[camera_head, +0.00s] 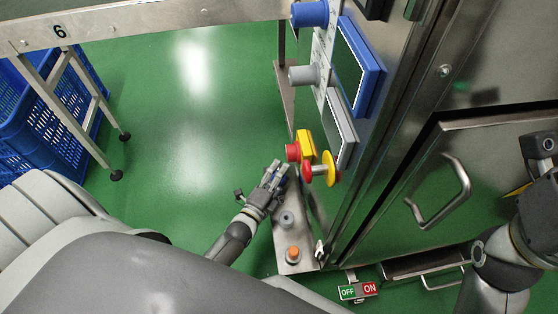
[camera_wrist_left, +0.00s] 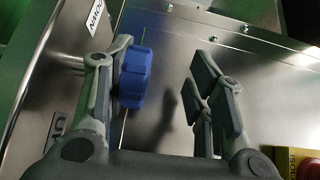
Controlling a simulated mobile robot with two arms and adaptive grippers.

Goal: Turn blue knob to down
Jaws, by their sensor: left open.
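The blue knob (camera_wrist_left: 134,78) shows in the left wrist view on a steel panel, with a ribbed rim. It lies between my left gripper's (camera_wrist_left: 163,85) spread fingers, close to the left finger, which partly covers it. I cannot tell whether they touch. The right finger stands well apart from it. In the head view my left gripper (camera_head: 275,173) is at the steel panel's edge, and only a small bit of blue shows by its fingers. The knob's pointing direction cannot be made out. My right arm is at the right edge; its gripper is not seen.
A red-and-yellow switch (camera_head: 304,147) and a red-and-yellow knob (camera_head: 319,170) sit just right of the left gripper. A grey button (camera_head: 287,220) and an orange button (camera_head: 293,254) are below it. Green floor (camera_head: 190,130) to the left is clear.

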